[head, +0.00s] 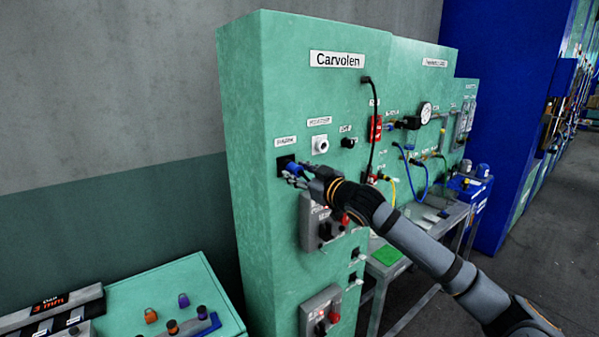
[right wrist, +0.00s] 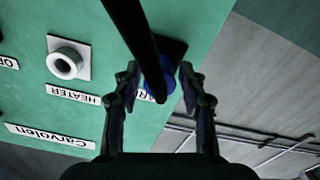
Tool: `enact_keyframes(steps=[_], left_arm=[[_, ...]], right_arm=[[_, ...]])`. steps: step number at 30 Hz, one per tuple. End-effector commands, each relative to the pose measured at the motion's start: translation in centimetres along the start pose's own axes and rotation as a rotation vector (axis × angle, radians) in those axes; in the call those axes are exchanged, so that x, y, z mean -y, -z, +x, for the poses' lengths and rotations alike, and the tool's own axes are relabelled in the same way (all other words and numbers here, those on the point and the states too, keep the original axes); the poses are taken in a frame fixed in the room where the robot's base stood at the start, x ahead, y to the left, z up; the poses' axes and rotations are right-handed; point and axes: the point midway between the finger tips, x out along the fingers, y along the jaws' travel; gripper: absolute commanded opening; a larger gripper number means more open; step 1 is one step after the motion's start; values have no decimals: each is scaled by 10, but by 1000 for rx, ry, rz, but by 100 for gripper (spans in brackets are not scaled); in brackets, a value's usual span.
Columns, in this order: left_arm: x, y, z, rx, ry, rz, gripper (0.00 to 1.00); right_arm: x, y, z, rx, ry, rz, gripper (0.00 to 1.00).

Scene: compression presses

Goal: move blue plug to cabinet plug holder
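The blue plug (head: 292,168) is at the dark square holder (head: 282,162) on the front of the green cabinet (head: 300,95). In the right wrist view the blue plug (right wrist: 169,84) lies in front of the black holder (right wrist: 177,48), partly hidden by a black hose; how deep it sits cannot be told. My right gripper (head: 294,178) reaches the plug from the right. In the wrist view its fingers (right wrist: 160,80) stand either side of the plug, apart, with narrow gaps visible. My left gripper is not in view.
A black hose (head: 372,120) hangs down the cabinet front. A white round socket (head: 320,144) sits above and right of the holder. A control box (head: 313,222) with red knobs is below my wrist. A green bench (head: 190,285) with small coloured plugs stands lower left.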

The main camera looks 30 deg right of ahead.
Motion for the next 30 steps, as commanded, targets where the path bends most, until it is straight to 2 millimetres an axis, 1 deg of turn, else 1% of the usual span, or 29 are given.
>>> enact_keyframes(steps=[1, 2, 11, 14, 21, 24, 27, 30], left_arm=[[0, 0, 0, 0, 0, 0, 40], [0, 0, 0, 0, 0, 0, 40], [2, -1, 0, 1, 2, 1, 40], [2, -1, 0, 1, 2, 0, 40], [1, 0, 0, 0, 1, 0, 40], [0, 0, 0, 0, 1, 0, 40], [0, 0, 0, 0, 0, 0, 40], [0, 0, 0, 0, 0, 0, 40]], right_arm=[[0, 0, 0, 0, 0, 0, 53], [0, 0, 0, 0, 0, 0, 55], [-1, 2, 0, 0, 0, 1, 55], [-4, 14, 0, -3, -3, 2, 55], [-20, 65, 0, -7, -2, 5, 55], [-25, 81, 0, -5, 0, 4, 55], [-28, 91, 0, -2, -1, 2, 55], [-29, 95, 0, -1, 1, 1, 55]])
